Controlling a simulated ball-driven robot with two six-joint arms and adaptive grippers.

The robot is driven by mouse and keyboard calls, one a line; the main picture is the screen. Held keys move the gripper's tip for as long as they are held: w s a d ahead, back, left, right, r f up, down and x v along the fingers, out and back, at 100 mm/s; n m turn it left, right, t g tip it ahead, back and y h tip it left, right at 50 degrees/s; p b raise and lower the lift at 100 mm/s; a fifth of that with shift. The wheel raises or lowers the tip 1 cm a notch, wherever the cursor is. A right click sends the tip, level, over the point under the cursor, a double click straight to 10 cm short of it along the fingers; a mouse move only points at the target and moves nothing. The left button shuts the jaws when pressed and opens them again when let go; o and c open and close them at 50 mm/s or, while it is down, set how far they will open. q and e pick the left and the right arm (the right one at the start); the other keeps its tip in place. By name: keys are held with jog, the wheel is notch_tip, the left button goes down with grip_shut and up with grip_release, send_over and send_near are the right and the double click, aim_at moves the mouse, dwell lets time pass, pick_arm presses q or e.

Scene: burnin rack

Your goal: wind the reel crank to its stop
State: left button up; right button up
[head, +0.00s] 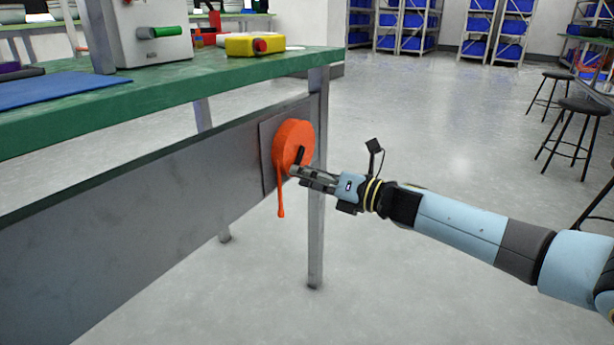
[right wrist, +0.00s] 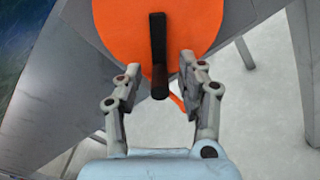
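The orange reel (head: 293,137) is mounted on a grey plate on the side panel under the green bench. An orange cord hangs down from it, ending in a small thicker tip. Its black crank (head: 301,155) shows at the reel's front face. My right gripper (head: 297,170) is at the crank, coming from the right. In the right wrist view, the crank's black handle (right wrist: 159,80) lies between the two fingertips, with a visible gap on each side, so the right gripper (right wrist: 160,70) is open around it. My left gripper is in neither view.
The green bench top (head: 220,75) is above the reel, with a yellow container (head: 254,45) near its corner. A metal bench leg (head: 316,230) stands close beside the reel. Stools (head: 580,105) stand at the far right; the floor between is clear.

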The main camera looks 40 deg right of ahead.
grip_shut()
jog(key=shift+r, duration=0.1)
